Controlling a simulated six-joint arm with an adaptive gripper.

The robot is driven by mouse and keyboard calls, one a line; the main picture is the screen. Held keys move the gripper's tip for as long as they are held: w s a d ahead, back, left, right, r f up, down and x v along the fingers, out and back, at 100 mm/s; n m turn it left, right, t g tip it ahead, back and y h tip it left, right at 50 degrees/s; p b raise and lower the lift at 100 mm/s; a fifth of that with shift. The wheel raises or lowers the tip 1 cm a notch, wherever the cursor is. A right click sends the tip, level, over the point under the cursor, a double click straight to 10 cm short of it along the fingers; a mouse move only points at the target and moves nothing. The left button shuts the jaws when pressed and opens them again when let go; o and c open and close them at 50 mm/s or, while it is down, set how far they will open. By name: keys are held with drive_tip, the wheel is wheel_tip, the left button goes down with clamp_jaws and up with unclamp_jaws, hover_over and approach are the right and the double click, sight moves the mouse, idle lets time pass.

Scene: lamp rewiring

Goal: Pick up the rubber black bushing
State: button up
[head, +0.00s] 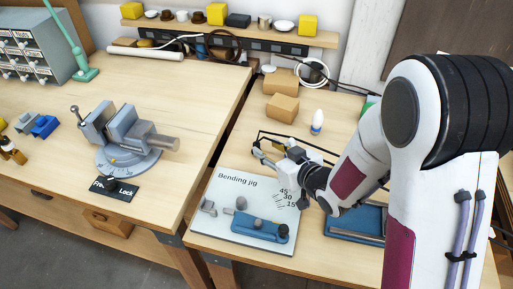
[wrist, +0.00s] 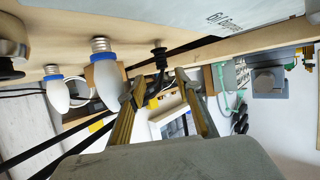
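In the wrist view a small black flanged piece that looks like the rubber bushing (wrist: 158,51) stands out from the wooden table surface. A dark bent part runs from it between my fingers. My gripper (wrist: 160,80) has its two fingers spread apart, one on each side of the space in front of the bushing, and nothing is clearly held. In the head view my gripper (head: 266,150) is low over the right table, just behind the bending jig board. The bushing cannot be made out there.
Thin black rods (head: 295,137) run beside the gripper. The bending jig board (head: 226,193), cardboard boxes (head: 282,107) and a blue tray (head: 350,229) surround it. The vise (head: 127,137) stands left.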

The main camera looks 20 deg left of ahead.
sight(259, 146)
drive_tip(key=shift+w+a+f, duration=0.35)
drive_tip(key=shift+a+f, duration=0.15)
drive_tip(key=shift+a, duration=0.1)
drive_tip(key=shift+w+a+f, duration=0.35)
drive_tip(key=shift+a+f, duration=0.15)
drive_tip(key=shift+a, duration=0.05)
drive_tip(key=shift+x, duration=0.95)
clamp_jaws()
